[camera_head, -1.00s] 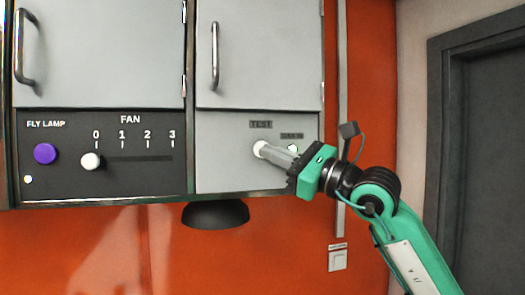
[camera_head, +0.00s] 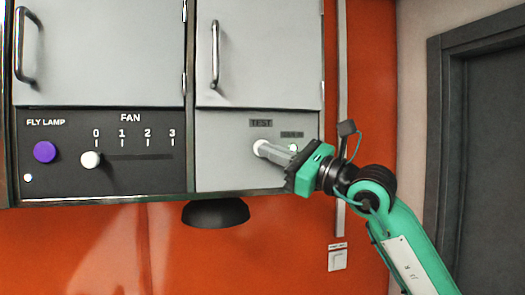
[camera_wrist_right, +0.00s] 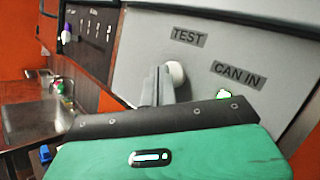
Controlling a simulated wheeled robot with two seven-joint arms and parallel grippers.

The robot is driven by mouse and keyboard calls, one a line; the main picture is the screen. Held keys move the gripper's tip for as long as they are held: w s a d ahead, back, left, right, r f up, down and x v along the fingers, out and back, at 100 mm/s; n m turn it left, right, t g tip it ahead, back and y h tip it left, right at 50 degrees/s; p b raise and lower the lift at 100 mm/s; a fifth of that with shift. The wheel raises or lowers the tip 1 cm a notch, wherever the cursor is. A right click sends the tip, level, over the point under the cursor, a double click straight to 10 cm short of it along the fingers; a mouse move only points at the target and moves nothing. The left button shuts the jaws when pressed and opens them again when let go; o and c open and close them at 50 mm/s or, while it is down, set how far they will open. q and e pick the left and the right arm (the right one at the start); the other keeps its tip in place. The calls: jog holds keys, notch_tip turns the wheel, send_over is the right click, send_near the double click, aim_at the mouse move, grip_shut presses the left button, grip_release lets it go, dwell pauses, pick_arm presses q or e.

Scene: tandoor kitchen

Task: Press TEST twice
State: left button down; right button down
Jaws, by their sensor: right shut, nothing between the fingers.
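The white round TEST button (camera_head: 258,146) sits on a light grey panel under a dark TEST label (camera_head: 261,123). My right gripper (camera_head: 266,150) is shut and empty, with its fingertips at the button. In the right wrist view the button (camera_wrist_right: 176,73) shows just right of the fingertips (camera_wrist_right: 157,78), which overlap its left edge. I cannot tell whether they touch it or how far it is pushed in. My left gripper is not in view.
To the left are a purple FLY LAMP button (camera_head: 45,152) and a white FAN slider knob (camera_head: 90,159). Grey cupboard doors (camera_head: 258,50) are above; a dark dome (camera_head: 215,213) hangs below.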

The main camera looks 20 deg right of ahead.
jog(key=shift+w, duration=0.45)
dwell(0.7)
jog(key=shift+s, duration=0.1)
jog(key=shift+s+b, duration=0.6)
jog(key=shift+s, duration=0.15)
jog(key=s+b, duration=0.2)
jog(key=s, duration=0.3)
jog(key=shift+d, duration=0.1)
dwell(0.3)
jog(key=shift+d, duration=0.1)
dwell(2.3)
